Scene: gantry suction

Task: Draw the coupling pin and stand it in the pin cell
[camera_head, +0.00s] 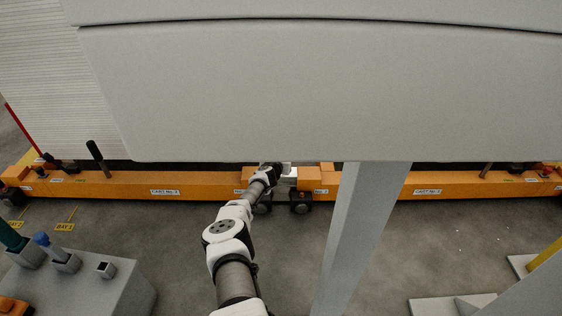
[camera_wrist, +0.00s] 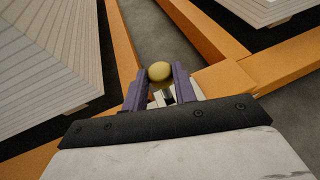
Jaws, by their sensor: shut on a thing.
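My gripper (camera_wrist: 160,88) is shut on the coupling pin, whose round yellow knob (camera_wrist: 160,72) shows between the two purple fingers in the wrist view. A short pale shaft shows below the knob; its lower end is hidden, so I cannot tell how deep it sits. In the head view my gripper (camera_head: 272,168) is at the joint between the two orange carts, beside a small white block (camera_head: 290,171); the pin is not clear there. A grey stand (camera_head: 105,295) at the lower left has an empty square cell (camera_head: 106,268), which may be the pin cell.
On the stand, a blue-knobbed tool (camera_head: 43,240) and a green-handled tool (camera_head: 14,238) stand in other cells. A grey post (camera_head: 362,240) rises right of my arm. A large grey panel (camera_head: 320,90) hangs over the carts.

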